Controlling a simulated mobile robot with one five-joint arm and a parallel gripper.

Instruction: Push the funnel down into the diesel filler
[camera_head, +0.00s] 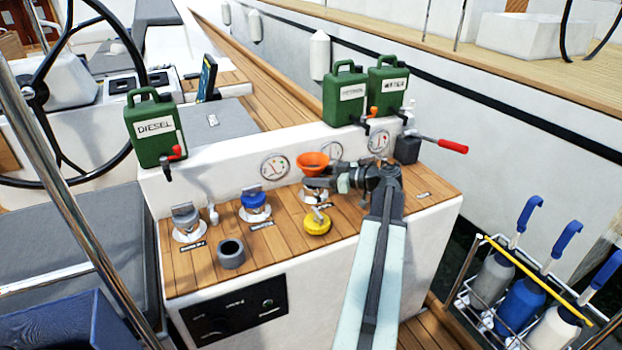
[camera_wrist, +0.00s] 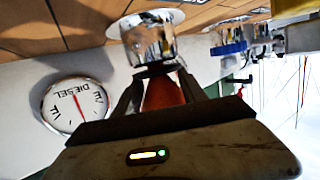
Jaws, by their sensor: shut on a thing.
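The orange funnel (camera_head: 312,160) stands upright, wide mouth up, above the chrome filler (camera_head: 312,194) on the wooden console top. My gripper (camera_head: 327,183) reaches in from the right and is shut on the funnel just below its cone. In the wrist view, which is upside down, the red-orange funnel (camera_wrist: 162,93) is between my two dark fingers. Its narrow end meets the dark mouth of the chrome filler neck (camera_wrist: 150,42). How deep the spout sits is hidden. A gauge marked DIESEL (camera_wrist: 75,107) is beside this filler.
A yellow cap (camera_head: 317,223) lies in front of the filler. A blue-capped filler (camera_head: 255,203), a grey-capped filler (camera_head: 186,220) and a grey cup (camera_head: 231,255) are to the left. Green cans marked DIESEL (camera_head: 155,130) and WATER (camera_head: 388,88) stand on the ledge behind. A red-handled lever (camera_head: 450,146) is right.

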